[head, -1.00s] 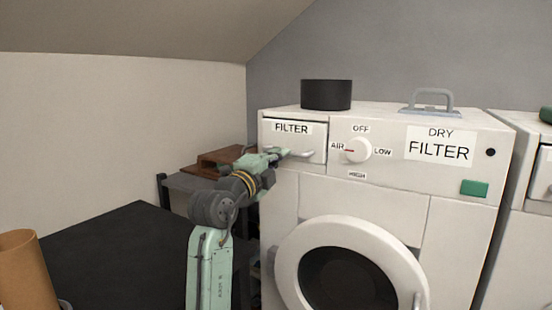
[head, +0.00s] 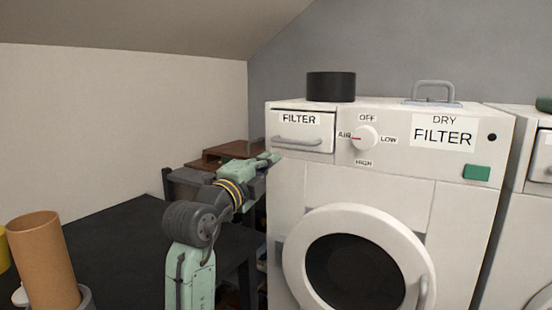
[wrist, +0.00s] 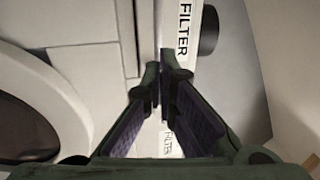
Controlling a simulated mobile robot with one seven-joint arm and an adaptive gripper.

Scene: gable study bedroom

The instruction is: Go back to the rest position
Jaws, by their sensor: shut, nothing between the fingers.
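My mint-green arm reaches up beside the left side of the white dryer (head: 455,215) in the head view. My gripper (head: 270,160) is by the dryer's upper left front edge, just left of and below the FILTER drawer (head: 322,133). The drawer's grey bar handle (head: 297,141) is clear of the fingers, and the drawer looks shut. In the wrist view my gripper (wrist: 162,75) has its fingertips together with nothing between them. The dryer front (wrist: 90,70) and a FILTER label (wrist: 183,30) lie beyond them.
A dial (head: 365,138), a DRY FILTER label (head: 443,132) and a round door (head: 350,262) are on the dryer. A black cylinder (head: 331,87) stands on top. A dark table (head: 110,235) and a brown tube (head: 42,258) are at the left.

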